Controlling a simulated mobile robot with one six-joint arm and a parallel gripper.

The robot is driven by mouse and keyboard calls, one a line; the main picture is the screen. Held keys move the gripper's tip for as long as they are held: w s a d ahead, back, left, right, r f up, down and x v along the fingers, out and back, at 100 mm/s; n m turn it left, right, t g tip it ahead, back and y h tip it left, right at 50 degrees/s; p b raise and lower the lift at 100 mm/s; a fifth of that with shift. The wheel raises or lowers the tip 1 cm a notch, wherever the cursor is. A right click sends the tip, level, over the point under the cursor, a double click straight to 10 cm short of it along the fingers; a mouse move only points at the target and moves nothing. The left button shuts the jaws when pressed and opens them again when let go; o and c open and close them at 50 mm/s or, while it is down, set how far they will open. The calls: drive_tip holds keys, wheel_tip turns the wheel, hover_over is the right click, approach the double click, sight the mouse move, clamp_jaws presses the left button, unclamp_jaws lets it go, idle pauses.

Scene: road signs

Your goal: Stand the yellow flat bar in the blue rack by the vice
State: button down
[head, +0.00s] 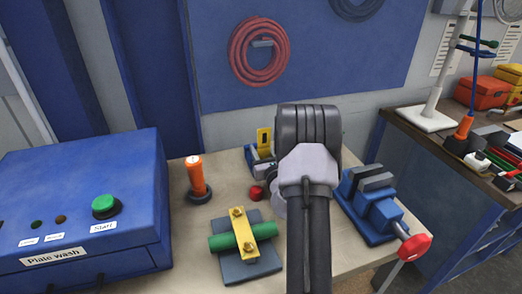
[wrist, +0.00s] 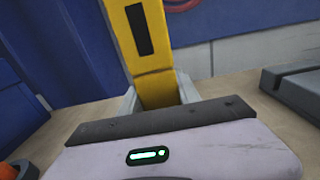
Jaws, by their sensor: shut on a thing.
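The yellow flat bar (wrist: 151,62), with a dark slot in its face, stands nearly upright in the wrist view, leaning a little. Its upper part also shows in the head view (head: 264,136), just left of my wrist. The pale blue-grey walls of the rack (wrist: 187,89) show on both sides of the bar low down. The rack's blue side (head: 250,156) shows in the head view. My gripper (wrist: 163,112) is shut on the bar. The bar's lower end is hidden behind the gripper, so I cannot tell whether it touches the rack's bottom.
The blue vice (head: 373,208) with a red-ended handle is right of my arm. An orange-topped post (head: 196,178), a red knob (head: 256,192) and a yellow clamp strap over a green rod (head: 220,242) are left. The blue plate-wash box (head: 80,215) fills the left side.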

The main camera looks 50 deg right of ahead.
sight(263, 144)
drive_tip(key=c, duration=0.8)
unclamp_jaws()
drive_tip(key=shift+o, duration=0.2)
drive_tip(key=shift+r+p, duration=0.3)
wheel_tip(263, 144, up, 3)
drive_tip(key=shift+r+p, duration=0.2)
drive_tip(key=shift+p, duration=0.8)
drive_tip(key=w+a+r+p+v, duration=0.1)
drive_tip(key=a+p+v, duration=0.1)
drive_tip(key=v, duration=1.3)
drive_tip(key=shift+a, duration=0.5)
drive_tip(key=shift+s, duration=0.1)
